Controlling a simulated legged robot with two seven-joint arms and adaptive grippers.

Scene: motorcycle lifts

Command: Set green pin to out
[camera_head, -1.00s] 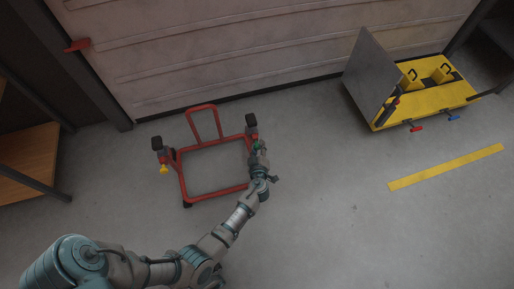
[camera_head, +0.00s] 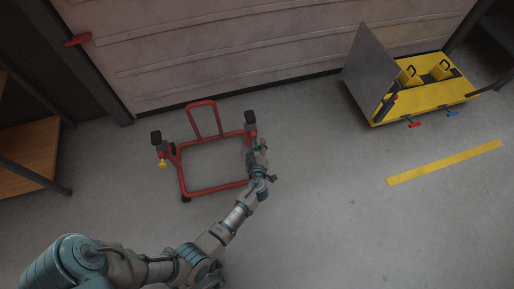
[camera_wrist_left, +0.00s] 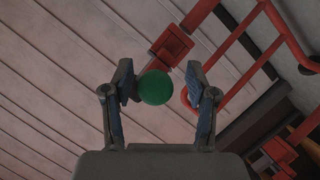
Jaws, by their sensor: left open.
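The green pin (camera_wrist_left: 155,87) shows its round knob in the left wrist view, between the two fingers and nearer the left finger. It sits by a red bracket of the red lift stand (camera_head: 214,189). My left gripper (camera_wrist_left: 160,76) is open, with a finger on each side of the knob; I cannot tell whether either touches it. In the head view my left gripper (camera_head: 258,147) is at the stand's right side, and the green knob is hidden there. A yellow knob (camera_head: 162,163) is on the stand's left side. My right gripper is out of view.
A yellow lift (camera_head: 425,97) with a grey panel (camera_head: 369,72) stands at the back right. A ribbed wall (camera_head: 270,40) is behind the stand. A wooden shelf (camera_head: 28,155) is at the left. The floor in front and to the right is clear.

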